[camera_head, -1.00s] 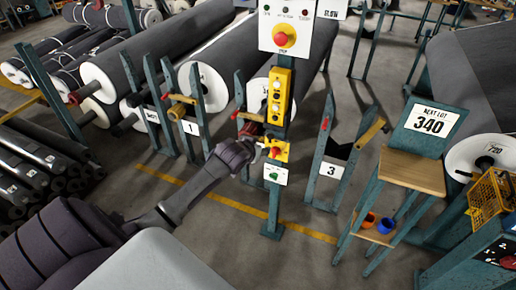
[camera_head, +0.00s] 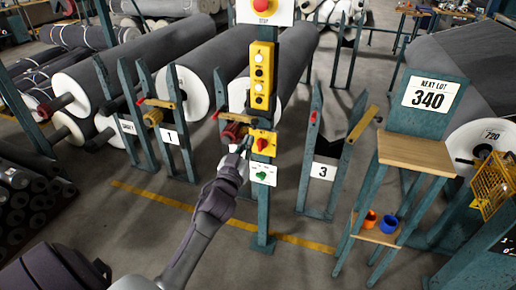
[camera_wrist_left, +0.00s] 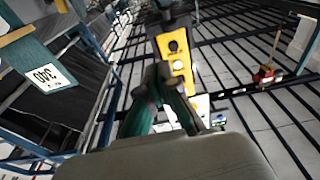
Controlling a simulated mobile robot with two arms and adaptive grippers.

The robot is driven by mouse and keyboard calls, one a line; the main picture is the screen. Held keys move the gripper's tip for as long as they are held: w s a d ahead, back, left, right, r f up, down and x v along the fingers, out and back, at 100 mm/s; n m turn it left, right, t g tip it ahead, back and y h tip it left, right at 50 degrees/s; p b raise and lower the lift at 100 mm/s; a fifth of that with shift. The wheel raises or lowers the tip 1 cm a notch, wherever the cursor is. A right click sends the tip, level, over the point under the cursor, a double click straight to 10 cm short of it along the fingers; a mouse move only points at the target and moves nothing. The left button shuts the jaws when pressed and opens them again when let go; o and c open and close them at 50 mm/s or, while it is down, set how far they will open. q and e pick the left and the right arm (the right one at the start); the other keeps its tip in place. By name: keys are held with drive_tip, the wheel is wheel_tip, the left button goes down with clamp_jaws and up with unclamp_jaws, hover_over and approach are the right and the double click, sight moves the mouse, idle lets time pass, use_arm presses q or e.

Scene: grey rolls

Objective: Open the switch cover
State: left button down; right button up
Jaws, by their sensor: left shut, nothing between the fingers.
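A yellow switch box (camera_head: 264,144) with a red knob is mounted on a teal post, below a taller yellow button panel (camera_head: 262,76) and above a white card with a green mark (camera_head: 263,172). I cannot make out a separate cover or its state. My left gripper (camera_head: 242,146) is shut and empty, just left of the switch box; I cannot tell whether it touches. In the left wrist view the shut fingers (camera_wrist_left: 164,74) overlap the lower part of the button panel (camera_wrist_left: 176,52) and seem to hide the switch box. My right gripper is not in view.
A dark red roller end (camera_head: 233,132) lies just left of the switch box. Stands marked 1 (camera_head: 170,136) and 3 (camera_head: 322,172) flank the post. A wooden-topped stand (camera_head: 415,152) with cups is at right. Large grey rolls fill the back. Floor in front is open.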

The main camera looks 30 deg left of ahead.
use_arm(q)
drive_tip(key=r+p, duration=0.1)
drive_tip(key=r, duration=0.1)
hover_over(259, 128)
drive_tip(key=s+d, duration=0.2)
drive_tip(key=s, duration=0.2)
drive_tip(key=f, duration=0.3)
drive_tip(key=shift+w+d, duration=0.1)
drive_tip(key=shift+d, duration=0.1)
drive_tip(key=shift+s+f+b, duration=0.2)
drive_tip(key=shift+f+b, duration=0.1)
drive_tip(key=shift+f, duration=0.35)
